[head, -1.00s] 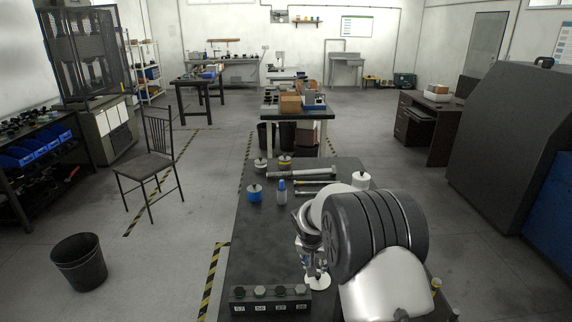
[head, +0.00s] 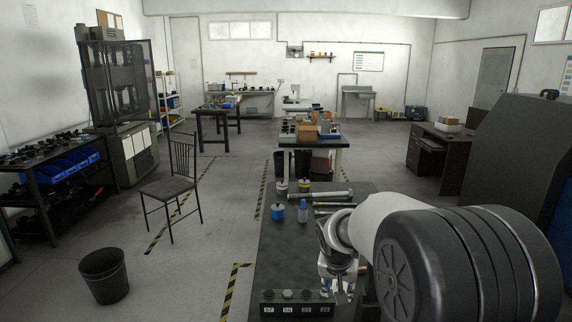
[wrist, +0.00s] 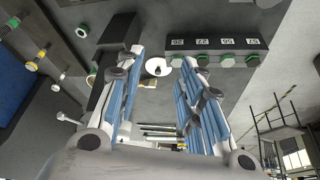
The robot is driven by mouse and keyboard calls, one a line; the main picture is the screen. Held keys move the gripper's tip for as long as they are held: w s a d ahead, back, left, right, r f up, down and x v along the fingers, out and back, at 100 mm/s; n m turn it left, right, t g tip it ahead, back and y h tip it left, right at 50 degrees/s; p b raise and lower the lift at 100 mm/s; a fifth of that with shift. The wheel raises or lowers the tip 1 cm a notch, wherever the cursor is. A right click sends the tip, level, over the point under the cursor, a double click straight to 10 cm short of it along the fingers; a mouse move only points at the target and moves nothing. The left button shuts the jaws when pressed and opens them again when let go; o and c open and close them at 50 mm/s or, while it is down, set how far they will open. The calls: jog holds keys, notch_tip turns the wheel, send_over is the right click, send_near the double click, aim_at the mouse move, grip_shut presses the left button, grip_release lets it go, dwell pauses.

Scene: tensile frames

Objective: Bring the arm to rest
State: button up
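My gripper (head: 340,294) hangs above the near part of the dark workbench (head: 273,262), just right of a dark block with numbered labels (head: 297,306). In the wrist view, its two blue-padded fingers stand apart with nothing held between them. Past the fingertips lies a small white disc (wrist: 157,66) on the bench. My arm fills the lower right of the head view and hides part of the bench.
A blue-topped container (head: 278,212), a small bottle (head: 302,211) and a long metal bar (head: 325,195) are on the far part of the bench. A chair (head: 172,188) and a bin (head: 104,276) stand on the floor at left. A dark grey machine (head: 510,160) stands at right.

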jog(key=s+d+r+n, duration=0.1)
jog(key=s+r, duration=0.5)
jog(key=s, duration=0.3)
jog(key=s+d+r+n, duration=0.1)
jog(key=s+r, duration=0.5)
jog(key=s, duration=0.3)
jog(key=s+a+f+n+y, duration=0.1)
jog(key=s, duration=1.6)
jog(key=shift+s+a+f+n+y, duration=0.2)
jog(key=shift+s+n+y, duration=0.15)
jog(key=shift+n+y, duration=0.05)
jog(key=shift+d, duration=0.1)
